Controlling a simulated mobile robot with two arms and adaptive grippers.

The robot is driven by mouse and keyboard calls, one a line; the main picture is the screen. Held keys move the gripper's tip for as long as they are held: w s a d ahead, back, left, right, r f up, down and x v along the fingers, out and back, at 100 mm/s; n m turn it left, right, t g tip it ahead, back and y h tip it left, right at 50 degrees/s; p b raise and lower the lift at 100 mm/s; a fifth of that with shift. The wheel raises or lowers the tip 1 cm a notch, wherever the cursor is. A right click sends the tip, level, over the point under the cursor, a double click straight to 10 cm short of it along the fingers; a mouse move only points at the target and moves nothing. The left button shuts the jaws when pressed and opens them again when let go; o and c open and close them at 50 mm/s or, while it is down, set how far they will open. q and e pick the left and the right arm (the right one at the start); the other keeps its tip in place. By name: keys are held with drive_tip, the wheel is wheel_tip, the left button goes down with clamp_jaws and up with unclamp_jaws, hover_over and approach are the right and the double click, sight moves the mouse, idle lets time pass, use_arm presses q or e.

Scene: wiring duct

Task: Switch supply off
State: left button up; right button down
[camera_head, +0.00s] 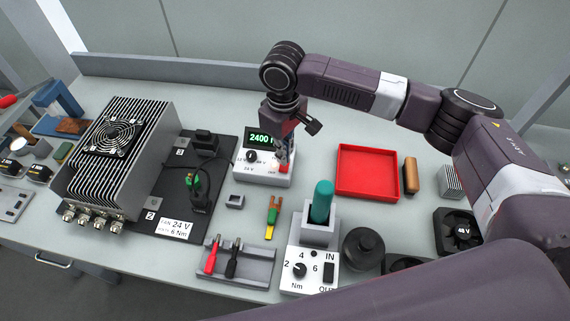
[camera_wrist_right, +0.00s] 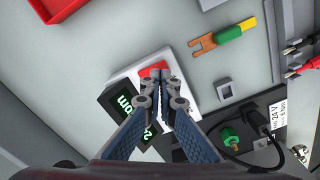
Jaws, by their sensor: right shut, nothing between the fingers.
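The supply (camera_head: 248,172) is a white box with a lit green display (camera_head: 260,138) that starts with "2400". It has a dark knob (camera_head: 252,156) and a red switch (camera_head: 284,168) at its front right. My right gripper (camera_head: 283,158) is shut and empty, pointing down at the switch. In the right wrist view its fingertips (camera_wrist_right: 158,78) lie right by the red part (camera_wrist_right: 154,70), hiding some of it. I cannot tell whether they touch it or which way the switch is set. The display also shows in the right wrist view (camera_wrist_right: 122,108). My left gripper is not in view.
A finned heatsink with a fan (camera_head: 120,150) stands left. A red tray (camera_head: 367,171) lies to the right. In front are a grey holder with red and black probes (camera_head: 250,272), a yellow-green fork tool (camera_head: 271,218) and a torque driver station (camera_head: 311,268).

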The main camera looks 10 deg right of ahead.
sight(284, 167)
drive_tip(key=shift+f, duration=0.1)
idle(0.7)
drive_tip(key=shift+s+f, duration=0.1)
drive_tip(key=shift+f, duration=1.35)
idle(0.5)
wheel_tip(284, 167, up, 2)
drive_tip(key=shift+p, duration=1)
wheel_tip(284, 167, up, 5)
drive_tip(key=p, duration=0.6)
drive_tip(key=shift+r, duration=0.1)
